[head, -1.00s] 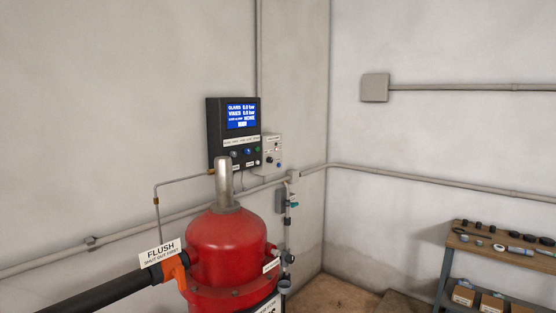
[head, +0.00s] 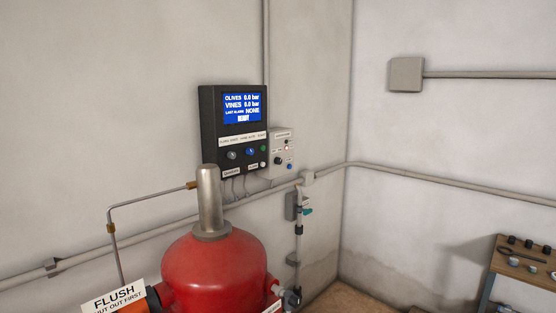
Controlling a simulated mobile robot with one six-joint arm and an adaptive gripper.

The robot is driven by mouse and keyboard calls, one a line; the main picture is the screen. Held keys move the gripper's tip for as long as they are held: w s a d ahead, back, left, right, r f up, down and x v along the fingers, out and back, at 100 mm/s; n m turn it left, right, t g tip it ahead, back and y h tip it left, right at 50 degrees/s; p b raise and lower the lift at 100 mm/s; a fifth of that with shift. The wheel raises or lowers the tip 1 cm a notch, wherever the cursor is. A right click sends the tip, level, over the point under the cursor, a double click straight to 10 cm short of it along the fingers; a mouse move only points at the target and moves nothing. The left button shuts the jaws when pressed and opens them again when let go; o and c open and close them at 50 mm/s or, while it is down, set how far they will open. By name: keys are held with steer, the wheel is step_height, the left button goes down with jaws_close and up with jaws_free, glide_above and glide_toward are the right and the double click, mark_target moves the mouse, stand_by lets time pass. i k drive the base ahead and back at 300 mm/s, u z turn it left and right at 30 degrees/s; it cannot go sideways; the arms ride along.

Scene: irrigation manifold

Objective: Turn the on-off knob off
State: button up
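A black control panel (head: 205,125) hangs on the left wall. Its blue screen (head: 242,108) reads olives 0.0 bar, vines 0.0 bar, last alarm none, ready. Below the screen are a grey knob (head: 232,155), a blue knob (head: 251,152), a green button (head: 263,148) and a pale button (head: 263,164). A small grey box (head: 284,137) beside the panel carries a black knob (head: 278,161) and a blue button (head: 290,166). The small labels are unreadable, so I cannot tell which knob is the on-off one or how it is set. My gripper is not in view.
A red tank (head: 213,270) with a metal top cylinder (head: 209,190) stands in front of the panel. A thin pipe (head: 150,198) and a flush sign (head: 114,297) are at left. A shelf (head: 515,264) with small parts stands at right.

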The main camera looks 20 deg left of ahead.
mark_target(278, 161)
steer(key=u, duration=0.4)
steer(key=i, duration=0.9)
steer(key=u, duration=0.5)
